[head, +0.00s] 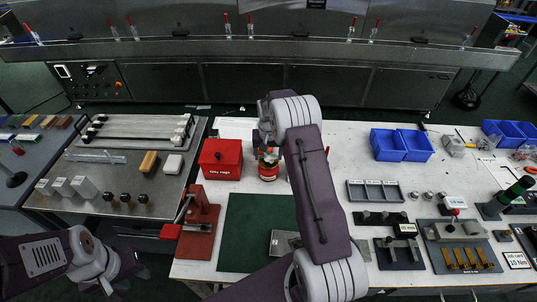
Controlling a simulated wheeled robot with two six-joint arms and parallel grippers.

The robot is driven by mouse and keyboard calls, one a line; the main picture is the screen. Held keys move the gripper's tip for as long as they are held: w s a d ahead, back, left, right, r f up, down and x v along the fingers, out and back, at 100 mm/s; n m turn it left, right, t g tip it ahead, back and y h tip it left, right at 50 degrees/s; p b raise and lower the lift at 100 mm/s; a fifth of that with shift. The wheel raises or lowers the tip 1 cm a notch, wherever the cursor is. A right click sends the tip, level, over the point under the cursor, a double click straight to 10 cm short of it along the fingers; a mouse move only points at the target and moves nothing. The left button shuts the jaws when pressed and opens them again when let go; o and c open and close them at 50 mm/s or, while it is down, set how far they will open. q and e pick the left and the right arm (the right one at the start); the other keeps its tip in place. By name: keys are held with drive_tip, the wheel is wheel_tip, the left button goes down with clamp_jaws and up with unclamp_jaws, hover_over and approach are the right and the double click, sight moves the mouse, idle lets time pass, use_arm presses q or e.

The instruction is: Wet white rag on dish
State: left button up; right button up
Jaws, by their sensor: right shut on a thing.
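My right gripper (267,149) points down just over a red can (268,173) with a yellowish label, at the back of the white table. The can's top, where a dish could be, is largely covered by the gripper. The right gripper is shut on what seems to be the white rag, mostly hidden by the fingers and wrist. I cannot tell whether the rag touches the can's top. My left gripper (122,280) is low at the left, away from the can; its fingers are too dark to read.
A red oily-rags box (221,160) stands close left of the can. A green mat (240,232) lies in front, partly behind my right arm. Blue bins (388,146) stand at the back right. A red lever press (200,228) stands at the table's left edge.

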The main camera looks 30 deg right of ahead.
sight(269, 154)
drive_tip(key=shift+f+b, duration=0.5)
drive_tip(key=shift+f, duration=0.4)
idle(0.5)
idle(1.1)
wheel_tip(269, 154, up, 7)
drive_tip(key=p, duration=0.6)
drive_tip(key=shift+r, duration=0.1)
idle(0.3)
